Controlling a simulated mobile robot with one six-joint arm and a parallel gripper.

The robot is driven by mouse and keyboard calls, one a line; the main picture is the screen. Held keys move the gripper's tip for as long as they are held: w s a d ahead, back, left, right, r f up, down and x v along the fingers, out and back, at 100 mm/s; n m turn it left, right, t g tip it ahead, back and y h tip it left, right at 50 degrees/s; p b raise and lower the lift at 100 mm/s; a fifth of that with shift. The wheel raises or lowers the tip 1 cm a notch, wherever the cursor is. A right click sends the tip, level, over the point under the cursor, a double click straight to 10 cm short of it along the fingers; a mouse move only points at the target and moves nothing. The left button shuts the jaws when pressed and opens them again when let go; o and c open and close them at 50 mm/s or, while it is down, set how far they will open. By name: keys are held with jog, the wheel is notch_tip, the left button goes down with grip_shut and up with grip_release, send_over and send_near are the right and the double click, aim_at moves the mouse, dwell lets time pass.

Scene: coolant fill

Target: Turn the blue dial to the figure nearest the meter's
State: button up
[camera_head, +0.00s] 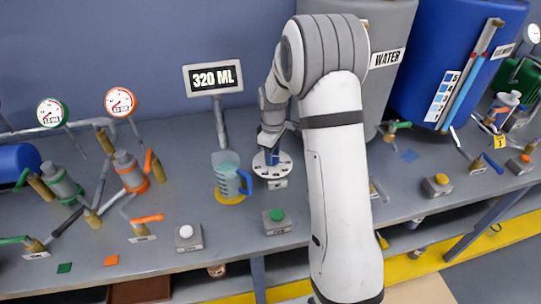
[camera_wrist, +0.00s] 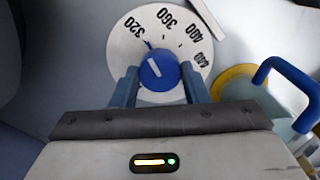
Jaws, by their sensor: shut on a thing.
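The blue dial (camera_wrist: 158,72) sits in the middle of a round white plate (camera_wrist: 120,50) marked 320, 360, 400 and 440. The white line on the dial points up and left, toward the 320 mark. My gripper (camera_wrist: 160,80) is shut on the dial, with one finger on each side of it. In the head view, my gripper (camera_head: 270,148) reaches down onto the dial plate (camera_head: 284,168) on the bench, and the dial is mostly hidden. The meter (camera_head: 213,77) stands behind on a post and reads 320 ML.
A blue-handled measuring jug (camera_head: 226,175) with liquid stands on a yellow disc just left of the dial. It also shows in the wrist view (camera_wrist: 290,105). A green button box (camera_head: 277,221) and white button box (camera_head: 187,236) are in front. The grey water tank (camera_head: 395,70) stands behind right.

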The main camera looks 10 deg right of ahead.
jog(key=shift+w+r+n, duration=0.2)
jog(key=shift+n, duration=0.3)
jog(key=o, duration=1)
jog(key=shift+s+f, duration=0.15)
jog(key=shift+r+b, duration=0.45)
jog(key=shift+r, duration=3.45)
